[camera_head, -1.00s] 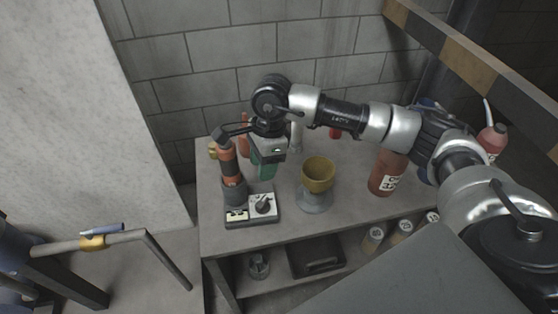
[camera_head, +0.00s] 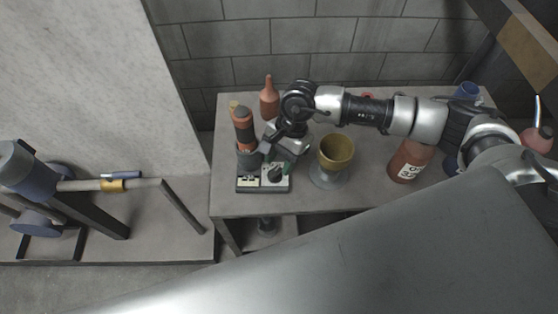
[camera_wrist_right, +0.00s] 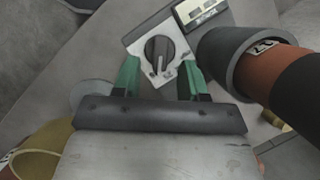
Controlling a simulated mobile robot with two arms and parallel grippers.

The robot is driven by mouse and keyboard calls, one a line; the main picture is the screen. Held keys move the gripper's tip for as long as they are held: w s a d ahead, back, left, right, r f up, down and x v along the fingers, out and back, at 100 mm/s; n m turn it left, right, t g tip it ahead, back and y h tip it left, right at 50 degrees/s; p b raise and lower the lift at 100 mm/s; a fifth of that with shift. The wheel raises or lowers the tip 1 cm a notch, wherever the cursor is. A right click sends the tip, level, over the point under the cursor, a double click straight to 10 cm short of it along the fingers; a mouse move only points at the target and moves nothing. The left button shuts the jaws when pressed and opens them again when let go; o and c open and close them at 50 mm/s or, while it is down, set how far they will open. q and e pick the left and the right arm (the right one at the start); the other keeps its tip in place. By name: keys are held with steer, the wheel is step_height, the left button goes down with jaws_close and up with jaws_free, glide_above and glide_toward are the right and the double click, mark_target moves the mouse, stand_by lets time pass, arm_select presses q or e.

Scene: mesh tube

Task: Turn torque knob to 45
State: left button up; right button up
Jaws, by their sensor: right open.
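The torque knob (camera_wrist_right: 159,52) is a dark round dial with a pointer on a white plate, in the right wrist view. In the head view the knob (camera_head: 275,174) sits on the right half of a small control box (camera_head: 249,187), partly hidden by my gripper. My right gripper (camera_wrist_right: 160,74) is open and empty. Its two green-lined fingers point at the knob, one toward each side of it, and contact cannot be told. In the head view my right gripper (camera_head: 280,165) hangs over the box. My left gripper is not in view.
An orange and black tool (camera_head: 243,128) stands in a dark holder close left of the knob. A yellow cup (camera_head: 336,150) on a grey stand is to the right. A red-brown bottle (camera_head: 408,161) stands farther right. The table's front edge (camera_head: 300,214) is near.

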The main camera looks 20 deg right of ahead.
steer(key=shift+s+a+f, duration=0.15)
steer(key=shift+a+f, duration=0.05)
steer(key=shift+f, duration=0.5)
jaws_close()
steer(key=shift+s+d+f+m+t+b, duration=0.15)
steer(key=shift+m+t+b, duration=0.35)
steer(key=shift+m, duration=0.5)
steer(key=m, duration=0.2)
steer(key=shift+s+m+t+b, duration=0.1)
steer(key=shift+m+t+b, duration=0.2)
steer(key=shift+t+b, duration=0.1)
steer(key=shift+r, duration=0.2)
jaws_free()
steer(key=shift+y, duration=0.3)
